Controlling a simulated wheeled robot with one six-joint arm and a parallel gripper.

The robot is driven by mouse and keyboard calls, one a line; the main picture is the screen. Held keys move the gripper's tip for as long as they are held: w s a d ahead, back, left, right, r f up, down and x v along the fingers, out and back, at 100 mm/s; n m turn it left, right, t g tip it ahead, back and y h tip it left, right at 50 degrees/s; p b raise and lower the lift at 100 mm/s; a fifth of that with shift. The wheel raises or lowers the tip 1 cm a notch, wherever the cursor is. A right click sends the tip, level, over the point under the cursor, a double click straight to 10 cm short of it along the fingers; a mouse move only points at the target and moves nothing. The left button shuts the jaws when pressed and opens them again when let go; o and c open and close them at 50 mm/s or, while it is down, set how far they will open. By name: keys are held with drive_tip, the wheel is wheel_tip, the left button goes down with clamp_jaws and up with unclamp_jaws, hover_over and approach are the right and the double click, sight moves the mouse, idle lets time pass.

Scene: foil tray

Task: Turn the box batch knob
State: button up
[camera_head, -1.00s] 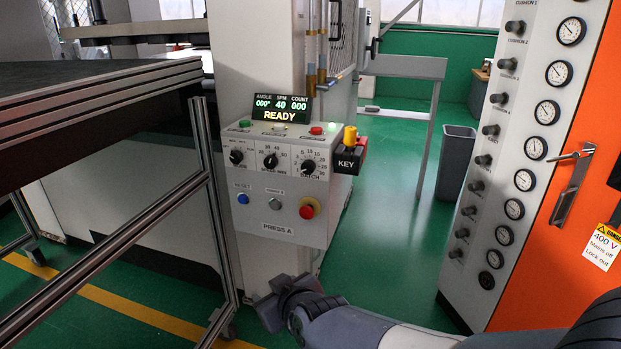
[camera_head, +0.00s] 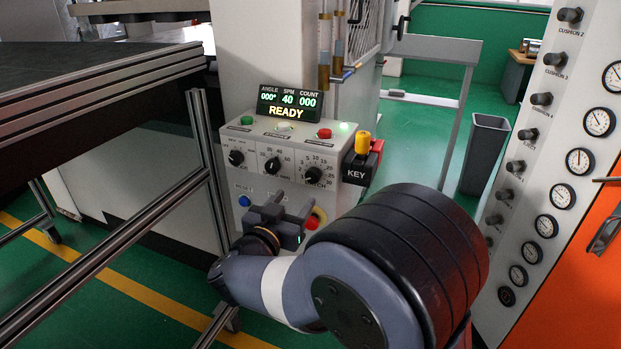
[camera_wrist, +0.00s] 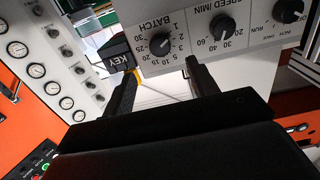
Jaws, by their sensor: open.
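The black batch knob (camera_head: 313,174) is the rightmost of three knobs on the grey press panel (camera_head: 246,178). In the wrist view the batch knob (camera_wrist: 159,43) shows upside down, with its numbered scale around it. My gripper (camera_head: 291,203) is open in front of the panel, just below the knob row. In the wrist view my gripper's fingers (camera_wrist: 162,74) are spread, with nothing between them. The knob appears beyond the fingertips, roughly centred between them, and looks apart from both. The lower buttons are partly hidden by my gripper.
The speed knob (camera_head: 272,164) and mode knob (camera_head: 236,157) sit left of the batch knob. A key switch (camera_head: 361,158) with a yellow top juts out at the right. The red emergency stop (camera_head: 313,220) is partly covered. A metal rail frame (camera_head: 207,165) stands at the left.

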sight(312, 178)
drive_tip(key=x, duration=0.9)
drive_tip(key=shift+w+b, duration=0.1)
drive_tip(key=shift+b, duration=0.2)
drive_tip(key=shift+c, duration=0.3)
drive_tip(key=c, duration=0.9)
drive_tip(key=shift+c, duration=0.2)
drive_tip(key=shift+f+m, duration=0.1)
drive_tip(key=shift+m, duration=0.2)
drive_tip(key=shift+m+b, duration=0.65)
drive_tip(key=shift+m, duration=0.55)
drive_tip(key=shift+m+b, duration=0.5)
drive_tip(key=shift+m, duration=0.9)
